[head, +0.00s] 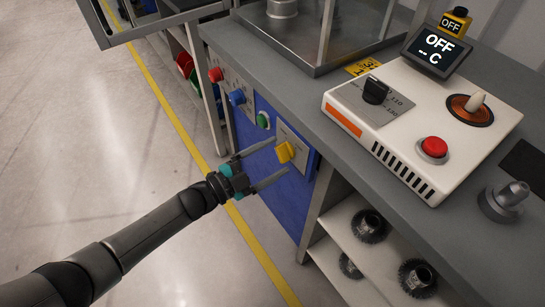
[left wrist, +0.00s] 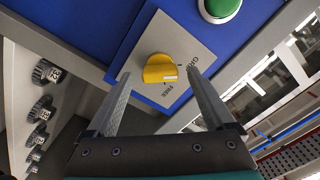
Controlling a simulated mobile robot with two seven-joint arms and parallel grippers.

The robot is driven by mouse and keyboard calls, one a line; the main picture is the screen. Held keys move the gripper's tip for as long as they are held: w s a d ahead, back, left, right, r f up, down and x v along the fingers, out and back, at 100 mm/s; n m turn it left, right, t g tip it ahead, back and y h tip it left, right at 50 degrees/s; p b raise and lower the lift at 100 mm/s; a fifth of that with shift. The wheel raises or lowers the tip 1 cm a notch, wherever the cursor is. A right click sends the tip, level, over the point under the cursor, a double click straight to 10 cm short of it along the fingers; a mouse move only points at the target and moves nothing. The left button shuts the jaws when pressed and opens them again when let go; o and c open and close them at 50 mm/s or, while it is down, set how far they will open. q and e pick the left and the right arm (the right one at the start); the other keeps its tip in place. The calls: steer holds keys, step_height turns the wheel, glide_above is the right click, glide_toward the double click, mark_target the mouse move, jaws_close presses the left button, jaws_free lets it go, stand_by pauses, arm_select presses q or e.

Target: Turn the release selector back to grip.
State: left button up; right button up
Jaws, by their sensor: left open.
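The release selector (head: 285,152) is a yellow knob on a grey plate on the blue front panel of the bench. In the left wrist view the yellow knob (left wrist: 160,68) sits centred between the fingers, with GRIP lettering to its right and FREE lettering below it. No finger clearly touches the knob. My right gripper is out of view.
A green button (head: 263,120), a blue knob (head: 237,97) and a red knob (head: 215,74) line the panel beside the selector. A white control box (head: 420,125) stands on the bench above. Shelves with dark gears (head: 369,226) are to the right. The floor at left is clear.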

arm_select(q)
steer(key=p+v, duration=0.2)
steer(key=v, duration=1.3)
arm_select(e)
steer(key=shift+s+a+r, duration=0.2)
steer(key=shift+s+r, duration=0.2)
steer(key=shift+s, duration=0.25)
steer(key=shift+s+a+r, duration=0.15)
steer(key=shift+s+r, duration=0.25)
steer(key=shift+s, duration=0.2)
arm_select(q)
steer(key=shift+a, duration=0.1)
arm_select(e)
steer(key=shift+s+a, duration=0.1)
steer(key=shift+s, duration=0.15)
